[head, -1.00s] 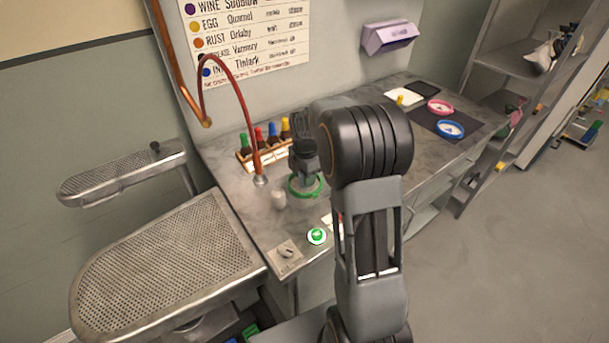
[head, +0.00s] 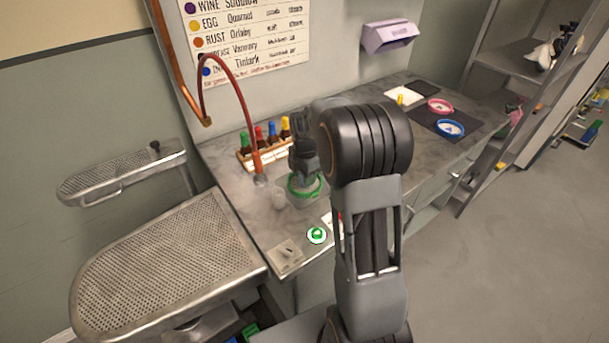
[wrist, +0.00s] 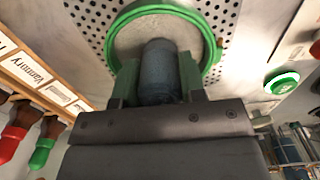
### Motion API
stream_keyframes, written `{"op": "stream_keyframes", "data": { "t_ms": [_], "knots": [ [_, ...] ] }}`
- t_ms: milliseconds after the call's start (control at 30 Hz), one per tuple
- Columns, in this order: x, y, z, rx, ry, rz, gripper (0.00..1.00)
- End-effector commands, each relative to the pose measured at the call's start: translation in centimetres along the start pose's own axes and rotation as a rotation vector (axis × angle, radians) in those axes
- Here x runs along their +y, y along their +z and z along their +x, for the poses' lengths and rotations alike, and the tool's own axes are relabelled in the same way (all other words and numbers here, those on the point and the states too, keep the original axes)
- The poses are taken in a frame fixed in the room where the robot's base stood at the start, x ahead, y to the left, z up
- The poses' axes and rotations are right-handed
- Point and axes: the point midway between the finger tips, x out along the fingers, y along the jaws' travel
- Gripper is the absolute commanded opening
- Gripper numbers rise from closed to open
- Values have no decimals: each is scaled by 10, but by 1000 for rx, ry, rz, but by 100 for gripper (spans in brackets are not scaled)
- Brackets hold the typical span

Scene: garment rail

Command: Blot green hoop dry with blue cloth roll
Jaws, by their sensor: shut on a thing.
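The blue cloth roll (wrist: 160,72) is between my gripper's two fingers. My gripper (head: 303,170) is shut on the roll and stands over the hoop. The roll's far end is against or just above the pale cloth; I cannot tell if it touches. The gripper hides the hoop's near side in the wrist view.
A rack of coloured-cap bottles (head: 265,143) stands behind the gripper, beside a red hose (head: 240,95). A green button (head: 317,235) is in front. Pink (head: 440,106) and blue (head: 451,128) hoops lie on a dark mat. A perforated board (head: 165,265) is at left.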

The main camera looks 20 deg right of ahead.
Motion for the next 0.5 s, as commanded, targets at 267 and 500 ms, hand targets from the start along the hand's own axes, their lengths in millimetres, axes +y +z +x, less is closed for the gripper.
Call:
{"op": "stream_keyframes", "data": {
  "t_ms": [267,500],
  "knots": [
    [-1,0,0,2,-4,0,12],
    [0,0,-17,1,-2,0,12]
  ]
}}
